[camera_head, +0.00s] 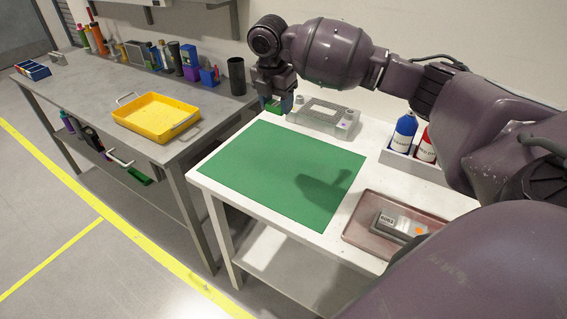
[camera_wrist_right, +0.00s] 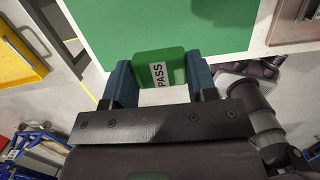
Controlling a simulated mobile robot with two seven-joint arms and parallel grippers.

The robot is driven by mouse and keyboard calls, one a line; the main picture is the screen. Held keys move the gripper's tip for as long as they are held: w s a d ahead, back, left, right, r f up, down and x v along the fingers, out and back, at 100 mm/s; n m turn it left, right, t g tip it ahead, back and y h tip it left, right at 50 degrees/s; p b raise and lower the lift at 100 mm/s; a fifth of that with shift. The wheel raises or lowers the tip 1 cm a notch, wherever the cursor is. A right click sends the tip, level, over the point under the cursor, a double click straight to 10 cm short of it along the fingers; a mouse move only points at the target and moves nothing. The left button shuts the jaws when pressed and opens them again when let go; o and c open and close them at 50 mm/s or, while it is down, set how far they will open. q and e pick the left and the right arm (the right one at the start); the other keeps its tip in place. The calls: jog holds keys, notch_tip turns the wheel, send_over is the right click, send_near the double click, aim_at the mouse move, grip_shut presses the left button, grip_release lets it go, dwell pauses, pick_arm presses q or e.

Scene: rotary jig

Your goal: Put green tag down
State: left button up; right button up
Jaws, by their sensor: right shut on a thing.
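My right gripper (camera_head: 277,104) is at the back left corner of the white table, pointing down, left of a grey fixture (camera_head: 322,117). It is shut on the green tag (camera_head: 268,102), which is partly hidden by the fingers in the head view. In the right wrist view the tag (camera_wrist_right: 174,62) sits between the two blue-grey fingers of the gripper (camera_wrist_right: 160,80), with a white label reading "PASS". The green mat (camera_head: 275,170) lies flat and bare on the white table, and also shows in the wrist view (camera_wrist_right: 200,25). My left gripper is not in view.
A reddish tray (camera_head: 357,238) with a grey labelled block (camera_head: 398,223) stands at the table's front right. A caddy (camera_head: 425,171) holds blue and red bottles. On the grey bench at left are a yellow tray (camera_head: 155,112) and several bottles and boxes.

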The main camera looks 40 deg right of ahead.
jog(key=b, duration=0.2)
send_over(279, 168)
jog(key=f, duration=1.3)
jog(key=shift+s+a+f, duration=0.15)
jog(key=shift+a+f, duration=0.1)
jog(key=shift+a, duration=0.05)
jog(key=shift+f, duration=0.6)
notch_tip(279, 168, down, 5)
jog(key=shift+f+b, duration=0.2)
jog(key=shift+b, duration=0.1)
jog(key=shift+r, duration=0.1)
jog(key=o, duration=0.9)
